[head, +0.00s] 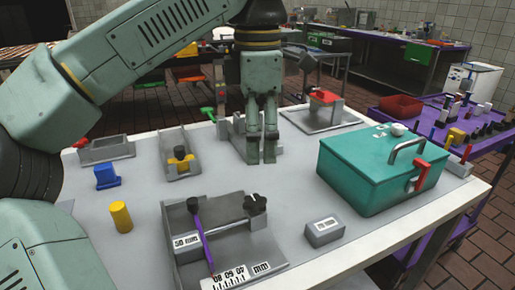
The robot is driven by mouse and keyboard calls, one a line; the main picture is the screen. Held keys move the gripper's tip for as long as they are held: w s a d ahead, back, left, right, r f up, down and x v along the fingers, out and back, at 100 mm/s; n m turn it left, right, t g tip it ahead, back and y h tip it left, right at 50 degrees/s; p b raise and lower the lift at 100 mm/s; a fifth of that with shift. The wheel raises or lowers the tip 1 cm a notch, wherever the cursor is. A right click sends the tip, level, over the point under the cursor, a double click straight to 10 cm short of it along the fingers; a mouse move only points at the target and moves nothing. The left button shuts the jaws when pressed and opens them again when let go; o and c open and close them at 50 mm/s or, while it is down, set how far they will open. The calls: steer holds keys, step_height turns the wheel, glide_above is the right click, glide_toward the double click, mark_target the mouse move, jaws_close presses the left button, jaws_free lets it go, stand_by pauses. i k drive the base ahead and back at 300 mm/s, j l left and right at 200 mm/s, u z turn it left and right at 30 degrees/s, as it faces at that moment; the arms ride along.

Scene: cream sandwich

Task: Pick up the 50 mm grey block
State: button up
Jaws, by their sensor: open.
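A small grey block (324,234) with a white label on top lies on the grey table near its front right edge. The label is too small to read. My gripper (262,160) points straight down over the back middle of the table, behind and to the left of the grey block and apart from it. Its two fingers are open with only a narrow gap showing and nothing visible between them. Whether the fingertips touch the table, I cannot tell.
A teal box (350,172) with a handle and red latch stands right of the block. A grey measuring fixture (176,222) with a purple lever and black knob stands to its left. A yellow cylinder (120,217) and blue block (107,176) stand farther left. The table between gripper and block looks clear.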

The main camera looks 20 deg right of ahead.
mark_target(188, 247)
steer(key=k, duration=1)
